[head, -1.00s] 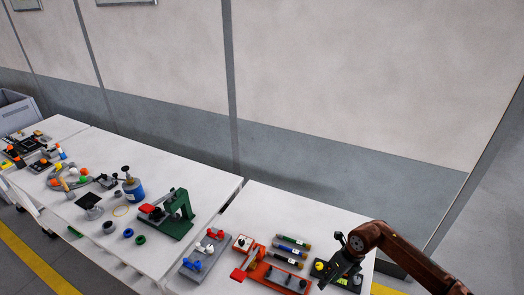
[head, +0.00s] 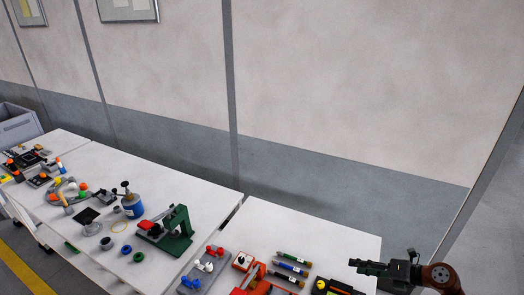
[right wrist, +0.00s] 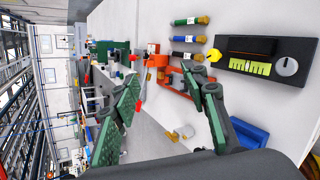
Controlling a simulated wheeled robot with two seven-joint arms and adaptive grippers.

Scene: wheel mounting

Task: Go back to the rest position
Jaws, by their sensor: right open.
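My right gripper (head: 356,264) is at the lower right of the head view, pointing left beside the right end of the near white table. Its two green-padded fingers are apart and empty in the right wrist view (right wrist: 165,82). It touches no object that I can make out. My left gripper is in neither view. A green press (head: 178,232) with a red part stands on the middle table. A blue ring (head: 126,249) and a green ring (head: 138,257) lie to its left.
The near table (head: 330,240) bears several dark tubes (head: 291,268), an orange fixture (head: 262,285) and a black board with yellow parts (right wrist: 262,60). A grey block with red, white and blue pieces (head: 208,268) lies left of them. A wall is behind; grey floor is open at right.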

